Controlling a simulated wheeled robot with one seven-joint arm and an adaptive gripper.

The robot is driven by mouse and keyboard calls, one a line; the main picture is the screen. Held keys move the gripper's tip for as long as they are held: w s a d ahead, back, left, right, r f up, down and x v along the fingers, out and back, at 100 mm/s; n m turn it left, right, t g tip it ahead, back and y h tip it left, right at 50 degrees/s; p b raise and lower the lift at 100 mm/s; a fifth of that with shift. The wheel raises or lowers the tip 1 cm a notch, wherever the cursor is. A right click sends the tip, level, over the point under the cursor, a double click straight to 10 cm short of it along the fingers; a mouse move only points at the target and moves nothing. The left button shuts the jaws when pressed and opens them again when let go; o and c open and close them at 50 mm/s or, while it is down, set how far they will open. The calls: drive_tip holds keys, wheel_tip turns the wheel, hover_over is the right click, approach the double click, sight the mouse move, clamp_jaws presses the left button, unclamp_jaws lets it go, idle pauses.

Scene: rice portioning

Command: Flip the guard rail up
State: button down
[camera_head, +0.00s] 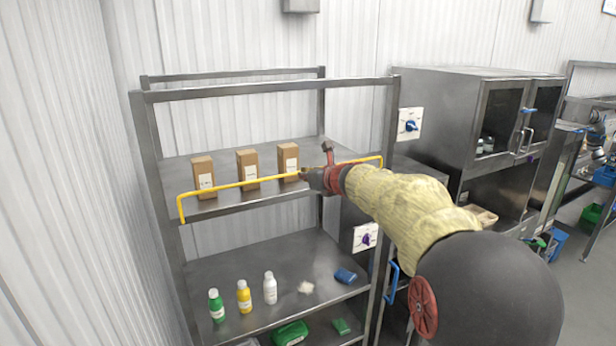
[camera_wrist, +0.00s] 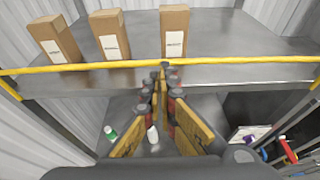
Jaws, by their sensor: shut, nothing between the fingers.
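The yellow guard rail (camera_head: 233,186) runs across the front of the upper shelf (camera_head: 224,158), with three brown boxes (camera_head: 247,169) behind it. In the head view the rail stands above the shelf's front edge, its left end bent down at the left post. In the wrist view the rail (camera_wrist: 250,59) crosses the whole picture in front of the boxes (camera_wrist: 173,32). My gripper (camera_head: 303,175) is at the rail, right of the middle. In the wrist view its fingers (camera_wrist: 163,68) are closed together with their tips at the rail. I cannot tell whether they touch it.
Bottles (camera_head: 244,297), a blue item (camera_head: 345,276) and a small pale item stand on the middle shelf. A metal cabinet (camera_head: 440,120) stands to the right. Rack posts (camera_head: 147,140) flank the shelf. The space above the boxes is free.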

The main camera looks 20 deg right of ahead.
drive_tip(key=shift+s+r+p, duration=0.55)
drive_tip(key=shift+s+r, duration=1.85)
drive_tip(key=shift+r, duration=1.6)
drive_tip(key=d+m+h, duration=0.3)
drive_tip(key=d+m, duration=0.2)
drive_tip(key=m, duration=0.2)
drive_tip(key=s+d+f+m+g+h+b, duration=0.45)
drive_tip(key=s+f+m, duration=0.95)
drive_tip(key=m, duration=0.5)
drive_tip(key=s+a+f+m+g+y+b, duration=0.1)
drive_tip(key=s+a+f+m+y+b, duration=0.1)
drive_tip(key=s+a+f+b, duration=0.6)
drive_tip(key=s+a+f+m+g+y+b, duration=0.1)
drive_tip(key=s+a+f+m+b, duration=0.4)
drive_tip(key=f, duration=1.3)
drive_tip(key=s+a+f+m+g+y+b, duration=0.2)
drive_tip(key=s+a+f+m+y+b, duration=0.1)
drive_tip(key=s+a+f+b, duration=1)
drive_tip(key=s+y, duration=0.1)
drive_tip(key=s, duration=0.1)
drive_tip(key=shift+s+a+f, duration=0.15)
drive_tip(key=shift+s+a, duration=0.2)
drive_tip(key=shift+a, duration=0.05)
